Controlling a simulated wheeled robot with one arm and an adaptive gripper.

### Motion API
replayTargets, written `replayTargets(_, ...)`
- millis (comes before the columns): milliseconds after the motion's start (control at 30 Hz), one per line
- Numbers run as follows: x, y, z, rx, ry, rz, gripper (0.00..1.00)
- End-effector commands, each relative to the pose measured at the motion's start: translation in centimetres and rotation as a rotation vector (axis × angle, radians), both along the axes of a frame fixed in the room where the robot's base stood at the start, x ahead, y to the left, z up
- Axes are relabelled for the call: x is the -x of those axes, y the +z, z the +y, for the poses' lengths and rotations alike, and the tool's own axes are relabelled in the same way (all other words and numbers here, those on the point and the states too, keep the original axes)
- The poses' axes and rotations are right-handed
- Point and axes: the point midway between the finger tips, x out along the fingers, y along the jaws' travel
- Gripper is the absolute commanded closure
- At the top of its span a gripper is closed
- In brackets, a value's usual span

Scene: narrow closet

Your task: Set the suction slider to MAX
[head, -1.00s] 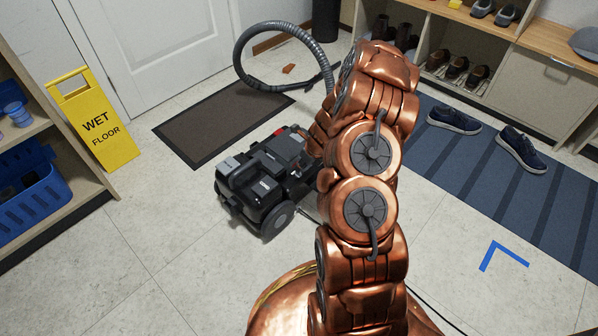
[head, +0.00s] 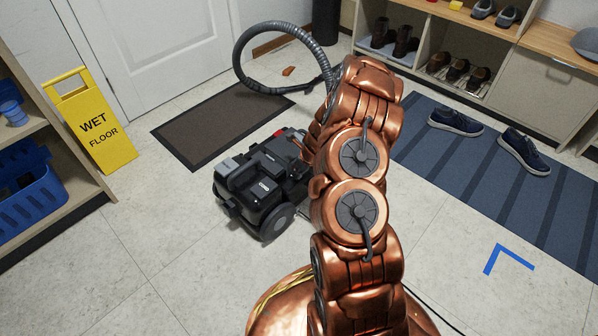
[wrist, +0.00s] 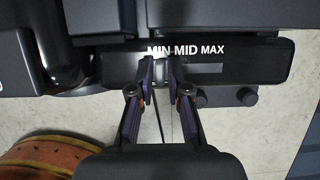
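The black vacuum machine (head: 262,187) stands on the tile floor, with its ribbed grey hose (head: 242,62) curving up behind it. In the wrist view its dark slider panel (wrist: 262,62) carries white MIN, MID and MAX labels (wrist: 186,50). A slot (wrist: 205,68) shows below MAX, right of the fingers. My gripper (wrist: 163,74) has its two fingertips at the panel, below MIN and MID, a narrow gap apart. A small grey piece, probably the slider knob (wrist: 162,71), shows between the tips, partly hidden. I cannot tell whether they grip it. In the head view my arm hides the gripper.
A yellow wet floor sign (head: 97,122) and a shelf with a blue basket (head: 30,205) stand left. A brown mat (head: 215,125) lies behind the machine. Shoes (head: 523,154) lie on a blue striped rug (head: 500,190) at right. Open tiles lie in front.

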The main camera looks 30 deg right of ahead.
Motion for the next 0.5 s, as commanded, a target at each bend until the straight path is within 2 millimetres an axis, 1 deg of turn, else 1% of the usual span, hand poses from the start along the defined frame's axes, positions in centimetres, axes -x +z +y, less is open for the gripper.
replayTargets(33, 0.0, 0.0, 0.0, 0.0, 0.0, 0.0, 0.92)
replayTargets(100, 0.01, 0.0, 0.0, 0.0, 0.0, 0.0, 0.99)
replayTargets(133, 0.01, 0.0, 0.0, 0.0, 0.0, 0.0, 1.0)
replayTargets(500, 0.02, -0.01, -0.01, 0.0, 0.0, 0.0, 1.0)
